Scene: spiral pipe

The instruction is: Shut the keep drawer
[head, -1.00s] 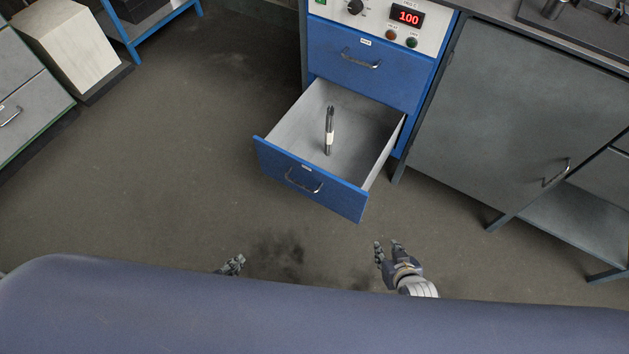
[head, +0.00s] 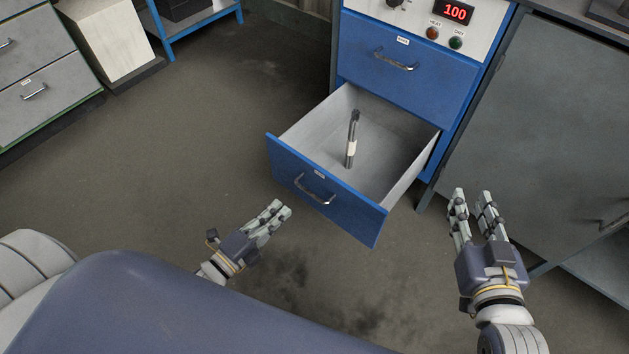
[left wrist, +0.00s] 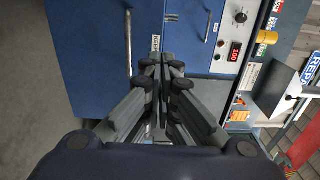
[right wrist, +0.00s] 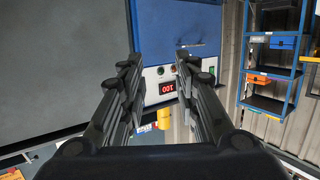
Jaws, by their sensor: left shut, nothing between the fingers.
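The keep drawer (head: 340,210) is the blue lower drawer of the cabinet, pulled well out. Its front has a metal handle (head: 314,191). In the left wrist view the drawer front (left wrist: 90,60) shows a KEEP label. A dark metal rod-like piece with a pale band (head: 353,138) is inside the drawer. My left gripper (head: 279,209) is shut and empty, in front of and below the drawer front, apart from it in the head view. My right gripper (head: 472,192) is open and empty, to the right of the drawer; its fingers are spread in the right wrist view (right wrist: 158,85).
A shut blue drawer (head: 385,70) is above, under a panel with a red 100 display (head: 456,11). A grey cabinet (head: 540,120) stands close on the right. Grey drawers (head: 45,95) and a pale block (head: 115,50) stand left. The floor left of the drawer is clear.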

